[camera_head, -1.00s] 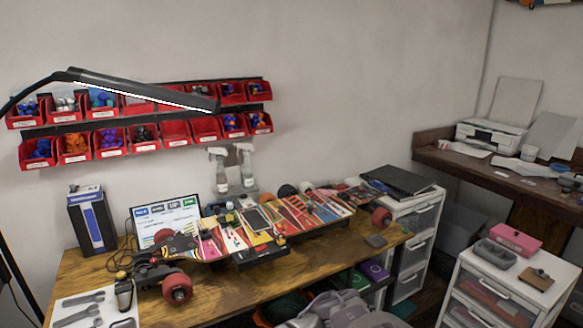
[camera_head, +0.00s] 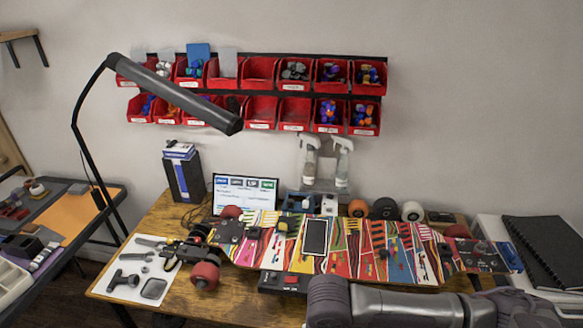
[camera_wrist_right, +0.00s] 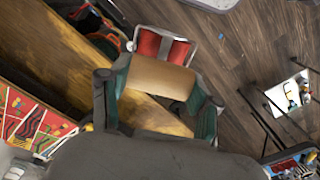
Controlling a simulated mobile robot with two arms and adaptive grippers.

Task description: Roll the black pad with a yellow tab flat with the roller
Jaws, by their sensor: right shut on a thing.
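A colourful skateboard deck (camera_head: 345,262) lies on the wooden workbench (camera_head: 240,303). A small dark piece with yellow (camera_head: 288,224) sits on its left half; I cannot tell whether it is the black pad with a yellow tab. My right arm crosses the front right of the head view, with its gripper unseen there. In the right wrist view my right gripper (camera_wrist_right: 157,92) is shut on a beige piece (camera_wrist_right: 158,76), with a red part (camera_wrist_right: 162,47) beyond it. I cannot tell whether this is the roller. My left gripper is not in view.
Red bins (camera_head: 294,112) hang on the wall behind a lamp (camera_head: 180,95). Spray bottles (camera_head: 343,165), a screen (camera_head: 244,194) and a dark box (camera_head: 184,172) stand at the back. Tools lie on a white mat (camera_head: 128,268) at left. A black notebook (camera_head: 545,250) lies at right.

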